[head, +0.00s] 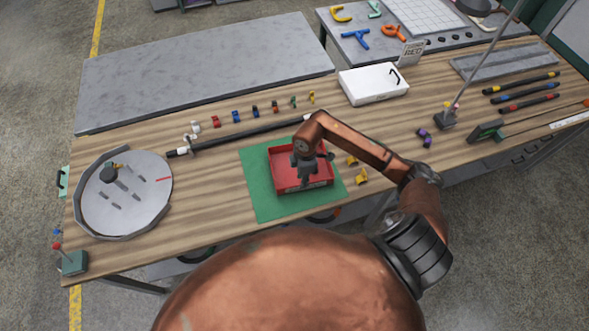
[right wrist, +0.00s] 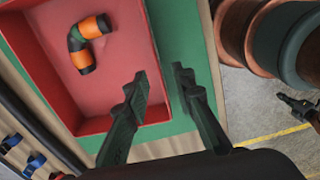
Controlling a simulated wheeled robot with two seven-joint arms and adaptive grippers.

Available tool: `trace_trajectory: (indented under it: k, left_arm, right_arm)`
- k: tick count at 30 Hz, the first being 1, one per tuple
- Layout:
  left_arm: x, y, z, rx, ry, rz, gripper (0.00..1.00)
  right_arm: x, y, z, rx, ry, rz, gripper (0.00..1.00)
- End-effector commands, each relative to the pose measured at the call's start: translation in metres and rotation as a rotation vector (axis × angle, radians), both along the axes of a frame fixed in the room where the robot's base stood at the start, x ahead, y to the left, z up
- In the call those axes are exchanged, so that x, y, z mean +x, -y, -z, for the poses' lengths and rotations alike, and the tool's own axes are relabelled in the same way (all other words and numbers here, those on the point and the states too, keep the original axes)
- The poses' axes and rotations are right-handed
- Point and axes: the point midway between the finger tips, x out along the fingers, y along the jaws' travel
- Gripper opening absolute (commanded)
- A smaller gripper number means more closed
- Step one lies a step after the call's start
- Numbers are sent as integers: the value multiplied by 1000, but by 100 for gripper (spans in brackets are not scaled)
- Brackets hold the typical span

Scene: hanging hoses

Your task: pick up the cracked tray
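The red tray (head: 320,185) sits on a green mat (head: 258,198) in the middle of the workbench. No crack can be made out on its visible sides. My right gripper (head: 305,183) is over the tray's near side. In the right wrist view the fingers (right wrist: 163,80) are apart, one on the tray's inner side and one over the mat, with the red wall (right wrist: 155,70) appearing between them. Whether they touch it cannot be told. An orange and black elbow piece (right wrist: 84,43) lies inside the tray. My left gripper is not in view.
Yellow pieces (head: 361,177) lie just right of the mat. A dark rod (head: 240,136) and small coloured fittings (head: 235,116) lie behind it. A white case (head: 373,84) stands back right; a round grey holder (head: 125,205) is at left.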

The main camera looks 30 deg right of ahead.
Motion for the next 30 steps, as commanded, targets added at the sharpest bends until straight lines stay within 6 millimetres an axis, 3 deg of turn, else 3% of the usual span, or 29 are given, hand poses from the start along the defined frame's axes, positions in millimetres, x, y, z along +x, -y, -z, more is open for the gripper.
trace_trajectory:
  k: [3, 19, 30]
  left_arm:
    - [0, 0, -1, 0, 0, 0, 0]
    - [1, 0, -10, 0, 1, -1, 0]
    - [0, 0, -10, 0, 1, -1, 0]
  right_arm:
    - [0, 12, 7, -40, -12, 28, 23]
    - [1, 17, 71, -36, -13, 26, 23]
    - [2, 17, 78, -37, -10, 24, 20]
